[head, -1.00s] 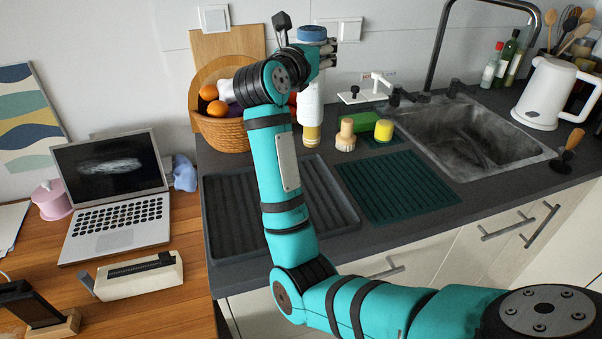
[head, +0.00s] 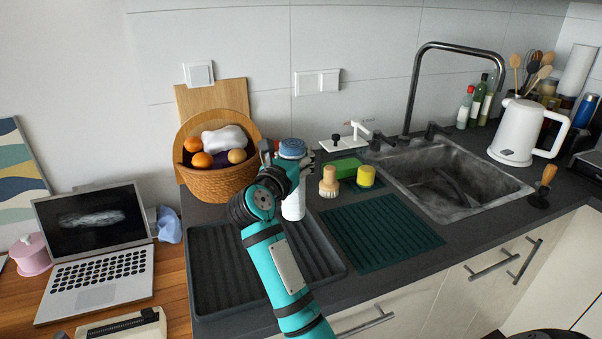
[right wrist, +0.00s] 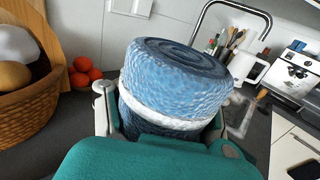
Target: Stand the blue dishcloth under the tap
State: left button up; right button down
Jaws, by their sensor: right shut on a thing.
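The blue dishcloth (head: 292,148) is rolled into an upright cylinder with a white band around it. The right wrist view shows the roll (right wrist: 178,75) large and upright between my fingers. My right gripper (head: 290,162) is shut on it, beside the fruit basket and left of the sink. A white cylindrical thing (head: 293,205) shows just below the gripper; I cannot tell whether they touch. The chrome tap (head: 410,88) arches over the grey sink (head: 412,195), well right of the gripper. My left gripper is not in view.
A fruit basket (head: 222,183) stands left of the gripper. A wooden brush (head: 328,182), yellow cylinder (head: 366,176) and green sponge (head: 341,168) stand between gripper and sink. In front lie a grey tray (head: 215,270) and bare green mat (head: 380,232). A white kettle (head: 520,130) stands right of the sink.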

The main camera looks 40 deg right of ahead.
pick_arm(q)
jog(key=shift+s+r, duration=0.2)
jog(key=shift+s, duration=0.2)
pick_arm(e)
notch_tip(320, 180, down, 5)
jog(key=shift+f, duration=0.1)
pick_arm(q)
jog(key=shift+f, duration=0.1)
pick_arm(e)
jog(key=shift+f, duration=0.1)
jog(key=c, duration=0.6)
grip_release()
